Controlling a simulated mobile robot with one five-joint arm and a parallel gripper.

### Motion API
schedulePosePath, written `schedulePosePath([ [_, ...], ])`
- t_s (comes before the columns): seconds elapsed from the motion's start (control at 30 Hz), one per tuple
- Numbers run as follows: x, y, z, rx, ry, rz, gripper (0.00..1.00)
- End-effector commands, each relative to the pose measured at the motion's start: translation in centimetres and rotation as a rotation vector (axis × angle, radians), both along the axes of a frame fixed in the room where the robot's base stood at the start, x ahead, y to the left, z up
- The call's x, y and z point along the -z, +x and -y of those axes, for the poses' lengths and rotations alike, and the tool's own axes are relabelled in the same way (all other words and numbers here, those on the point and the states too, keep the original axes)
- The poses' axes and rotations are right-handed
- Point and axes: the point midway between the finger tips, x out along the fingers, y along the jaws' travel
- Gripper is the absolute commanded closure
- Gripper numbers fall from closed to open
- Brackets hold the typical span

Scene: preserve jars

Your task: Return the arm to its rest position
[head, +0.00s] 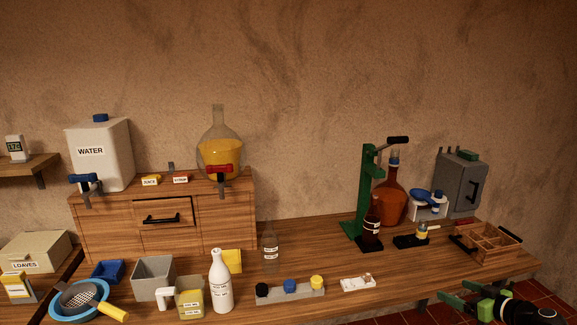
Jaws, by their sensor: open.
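My gripper (445,298) is at the lower right, in front of the table's right front edge. Its two green jaws point left and stand apart, with nothing seen between them. The dark arm (515,308) behind it runs out toward the lower right corner. The gripper appears apart from everything on the table.
A wooden cabinet (225,232) bears a water container (100,155). Bare tabletop shows mid-table.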

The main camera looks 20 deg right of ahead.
Motion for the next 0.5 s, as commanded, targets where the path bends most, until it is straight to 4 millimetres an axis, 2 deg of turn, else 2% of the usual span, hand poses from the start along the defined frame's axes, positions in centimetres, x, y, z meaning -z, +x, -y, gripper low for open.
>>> schedulePosePath([
  [0.07, 0.0, 0.2, -0.2, -0.004, 0.001, -0.001, 0.14],
  [0.27, 1.4, 2.9, -3.8, -0.058, 0.054, -0.074, 0.14],
  [0.37, 2.3, 4.2, -5.8, -0.084, 0.083, -0.119, 0.14],
  [0.5, 3.8, 6.4, -9.6, -0.129, 0.132, -0.208, 0.14],
])
